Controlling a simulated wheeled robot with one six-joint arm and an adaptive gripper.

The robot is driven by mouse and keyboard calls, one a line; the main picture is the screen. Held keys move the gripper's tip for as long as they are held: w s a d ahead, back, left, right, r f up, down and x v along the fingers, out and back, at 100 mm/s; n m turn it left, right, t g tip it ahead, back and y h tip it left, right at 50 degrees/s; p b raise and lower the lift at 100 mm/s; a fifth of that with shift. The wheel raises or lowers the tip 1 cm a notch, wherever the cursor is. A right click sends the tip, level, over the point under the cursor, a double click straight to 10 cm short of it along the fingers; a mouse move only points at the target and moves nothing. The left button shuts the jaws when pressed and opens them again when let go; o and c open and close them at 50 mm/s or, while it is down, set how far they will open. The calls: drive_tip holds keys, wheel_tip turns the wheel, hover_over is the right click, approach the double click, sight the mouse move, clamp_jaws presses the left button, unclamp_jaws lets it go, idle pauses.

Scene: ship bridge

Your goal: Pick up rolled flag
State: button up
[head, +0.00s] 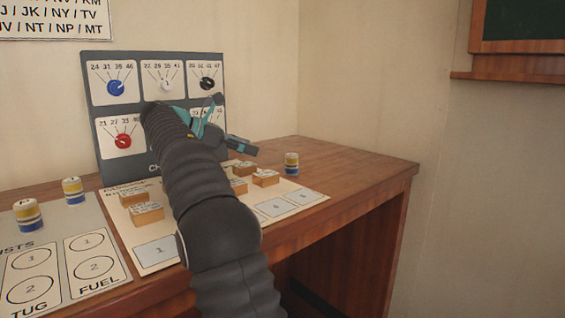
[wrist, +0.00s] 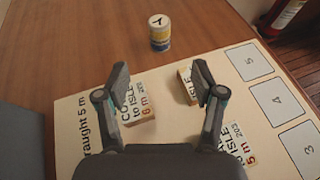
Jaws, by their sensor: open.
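A rolled flag (head: 291,164), a small upright cylinder banded yellow, white and blue, stands on the desk just past the chart sheet's right part. In the wrist view the rolled flag (wrist: 160,33) stands ahead of my fingers, centred between them and apart from them, with a black mark on its top. Two similar rolled flags, one nearer (head: 28,215) and one farther (head: 73,190), stand at the left of the desk. My gripper (wrist: 162,85) is open and empty, above the sheet's labelled blocks. In the head view my gripper (head: 230,122) is partly hidden by my arm.
Several labelled wooden blocks (head: 265,178) lie on the sheet (head: 318,198), close below my fingers. A panel with knobs (head: 88,125) stands at the back of the desk (head: 345,167). Bare desk lies around the right flag. A red cylinder (wrist: 284,14) shows at the wrist view's top right.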

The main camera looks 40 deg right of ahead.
sight(291, 158)
drive_tip(key=shift+w+d+f, duration=0.1)
drive_tip(key=shift+d+f, duration=0.05)
drive_tip(key=shift+d, duration=0.2)
drive_tip(key=b+x, duration=0.1)
drive_tip(key=x, duration=0.3)
drive_tip(key=b+x, duration=0.1)
drive_tip(key=x, duration=0.4)
drive_tip(key=b+x, duration=0.1)
drive_tip(key=x, duration=0.3)
drive_tip(key=shift+s+d+r, duration=0.2)
drive_tip(key=shift+d, duration=0.05)
drive_tip(key=c, duration=1.2)
drive_tip(key=shift+r, duration=0.15)
drive_tip(key=shift+r, duration=0.5)
wheel_tip(291, 158, up, 3)
drive_tip(key=shift+r+p, duration=0.15)
drive_tip(key=shift+p, duration=0.7)
drive_tip(key=s+d+r, duration=0.1)
drive_tip(key=s+r, duration=0.1)
drive_tip(key=s, duration=0.1)
drive_tip(key=s+d+r, duration=0.2)
drive_tip(key=s, duration=0.2)
drive_tip(key=s+d+r, duration=0.2)
drive_tip(key=s, duration=0.1)
drive_tip(key=shift+s+d+r, duration=0.1)
drive_tip(key=shift+s+r, duration=0.1)
drive_tip(key=shift+r, duration=0.05)
